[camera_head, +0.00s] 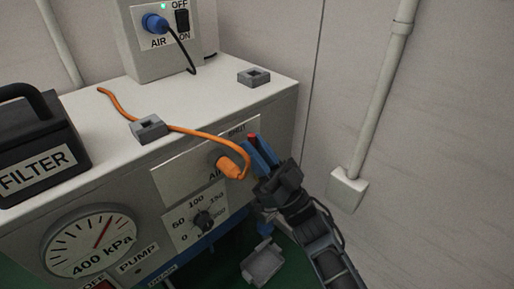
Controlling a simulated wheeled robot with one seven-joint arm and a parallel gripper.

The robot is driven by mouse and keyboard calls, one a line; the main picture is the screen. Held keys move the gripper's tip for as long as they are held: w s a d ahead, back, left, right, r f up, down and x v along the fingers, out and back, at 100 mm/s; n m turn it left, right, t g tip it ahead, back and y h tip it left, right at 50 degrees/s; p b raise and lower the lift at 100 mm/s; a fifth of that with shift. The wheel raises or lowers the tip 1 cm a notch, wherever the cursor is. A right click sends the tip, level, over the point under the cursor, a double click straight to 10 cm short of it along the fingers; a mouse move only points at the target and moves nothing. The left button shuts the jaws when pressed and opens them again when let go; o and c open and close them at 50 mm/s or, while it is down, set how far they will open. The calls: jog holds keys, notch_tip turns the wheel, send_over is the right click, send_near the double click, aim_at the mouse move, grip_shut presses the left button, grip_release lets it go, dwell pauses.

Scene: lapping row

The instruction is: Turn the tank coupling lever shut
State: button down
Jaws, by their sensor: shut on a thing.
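My gripper (260,150) is at the right end of the front panel (180,178) of the grey-white cabinet. Its blue fingers are shut on the tank coupling lever (253,138), of which only a small red part shows between them. The rest of the lever is hidden by the fingers, so its exact angle cannot be told. The lever is close to the word SHUT on the panel. An orange air plug (229,165) sits in the panel just left of my gripper, beside a partly covered AIR label.
An orange hose (195,132) runs from the plug over the cabinet top, through a grey clip (149,128). A black FILTER box (38,150) stands left. A gauge (92,244) and a dial (204,221) are lower. A wall pipe (382,95) is right; a grey tray-like part (263,265) lies below.

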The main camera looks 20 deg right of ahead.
jog(key=shift+a+f, duration=0.1)
jog(key=shift+f, duration=0.05)
jog(key=c, duration=1.1)
grip_release()
jog(key=p+v, duration=0.1)
jog(key=v, duration=0.6)
jog(key=shift+s+d+f, duration=0.25)
jog(key=s+a+f+m+g+h, duration=0.1)
jog(key=s+a+f+m+h, duration=0.15)
jog(key=s+m+h, duration=1.15)
jog(key=s+d+r+n+g, duration=0.1)
jog(key=s+n+g, duration=0.2)
jog(key=s, duration=0.4)
jog(key=s+d+r+n+g+y, duration=0.1)
jog(key=s+n+g, duration=0.1)
jog(key=s, duration=0.4)
jog(key=s+d+r+n+g, duration=0.1)
jog(key=s+r+n+g, duration=0.15)
jog(key=s, duration=0.45)
notch_tip(320, 180, up, 30)
jog(key=p, duration=3.1)
jog(key=shift+r, duration=0.15)
